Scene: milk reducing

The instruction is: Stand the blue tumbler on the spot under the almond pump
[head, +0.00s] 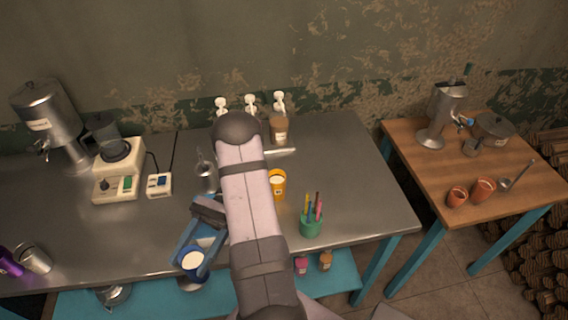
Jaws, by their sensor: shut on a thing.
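My arm fills the middle of the head view and hides much of the table behind it. My gripper does not show; it is hidden behind the arm. I cannot make out the blue tumbler. Three white pump heads stand at the back of the metal table: a left one (221,105), a middle one (250,103) and a right one (280,101). A brown labelled bottle (279,130) shows under the right one. The arm covers the bodies of the others. I cannot read which is almond, and the spot under it is not clear to see.
A blue object with a white disc (214,250) lies left. A wooden table (408,150) stands right.

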